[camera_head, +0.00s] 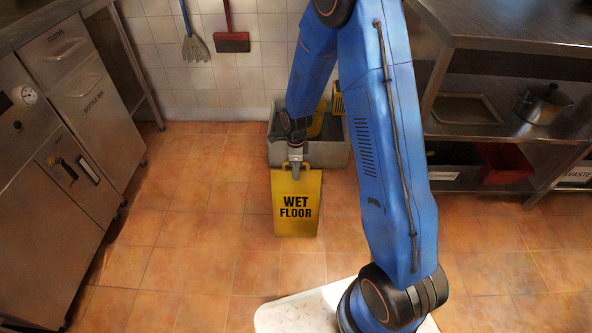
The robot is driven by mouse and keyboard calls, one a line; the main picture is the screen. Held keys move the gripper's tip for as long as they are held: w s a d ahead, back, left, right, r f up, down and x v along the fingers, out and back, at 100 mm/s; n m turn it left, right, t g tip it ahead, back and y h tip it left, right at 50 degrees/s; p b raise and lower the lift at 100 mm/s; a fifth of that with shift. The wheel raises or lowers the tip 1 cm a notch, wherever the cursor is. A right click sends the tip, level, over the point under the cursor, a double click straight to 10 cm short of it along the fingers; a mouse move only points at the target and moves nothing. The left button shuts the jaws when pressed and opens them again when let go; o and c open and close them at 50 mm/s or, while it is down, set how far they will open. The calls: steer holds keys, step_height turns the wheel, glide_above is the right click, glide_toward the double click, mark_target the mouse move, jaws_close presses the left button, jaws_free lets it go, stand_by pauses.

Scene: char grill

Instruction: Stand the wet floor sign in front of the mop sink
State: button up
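The yellow wet floor sign (297,225) is upright, leaning a little, on the tiles in front of the grey mop sink (337,157); I cannot tell if its foot touches the floor. Its lettered face is turned toward me. My gripper (296,173) points down at the sign's top edge, with its fingers closed around the top middle. The mop sink stands on the floor against the back wall, partly hidden behind my arm and the sign. Something yellow (316,124) shows inside the sink, partly covered by my arm.
A steel cabinet (50,190) lines the left side. A steel shelf unit (480,135) with a tray, a pot (541,103) and a red bin (503,163) stands on the right. A brush (232,42) hangs on the wall. The tiled floor (190,230) left of the sign is clear.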

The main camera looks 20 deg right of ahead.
steer(key=shift+o, duration=0.2)
steer(key=shift+r, duration=0.1)
step_height(320, 180, up, 12)
steer(key=shift+r, duration=0.15)
stand_by(0.4)
steer(key=s+d+r+n+t, duration=0.1)
steer(key=s+d+r+n, duration=0.1)
steer(key=s+r+n, duration=0.45)
steer(key=s+d+r+n+t, duration=0.15)
steer(key=s+r+n, duration=0.25)
steer(key=s+r, duration=0.55)
steer(key=s+d+r+n+t, duration=0.1)
steer(key=s+r+n, duration=0.3)
steer(key=s, duration=0.4)
steer(key=s+d+r+n+t, duration=0.1)
steer(key=s+d+r+n, duration=0.1)
steer(key=s+r+n, duration=0.2)
steer(key=shift+s+d+r+n, duration=0.15)
steer(key=shift+s+n, duration=1.4)
steer(key=shift+s, duration=1.2)
